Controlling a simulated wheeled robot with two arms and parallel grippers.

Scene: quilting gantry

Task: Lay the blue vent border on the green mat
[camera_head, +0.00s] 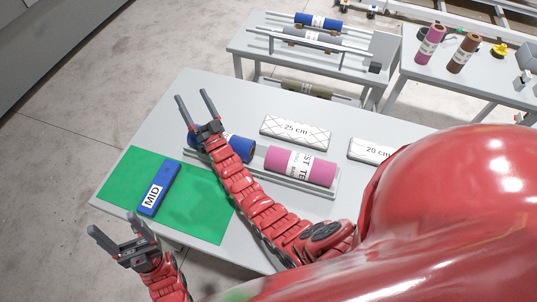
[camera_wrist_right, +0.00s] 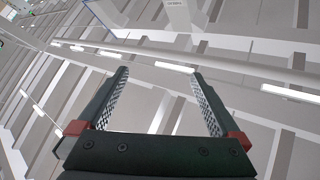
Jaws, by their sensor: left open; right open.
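A blue roll (camera_head: 241,149) lies in a grey tray (camera_head: 333,184) beside a pink roll (camera_head: 300,167) with a white label. My right arm crosses in front of the blue roll and hides its middle and any label there. The green mat (camera_head: 199,208) lies flat on the table's left end, with a blue bar marked MID (camera_head: 158,188) on it. My right gripper (camera_head: 191,95) is open and empty, above and beyond the blue roll. Its jaws (camera_wrist_right: 160,85) also show empty in the right wrist view. My left gripper (camera_head: 112,222) is open and empty, near the mat's front left edge.
White quilted blocks marked 25 cm (camera_head: 295,131) and 20 cm (camera_head: 369,151) lie behind the tray. A rack (camera_head: 310,38) with rolls stands behind, and another table (camera_head: 485,77) holds pink and brown rolls. The mat is bare right of the bar.

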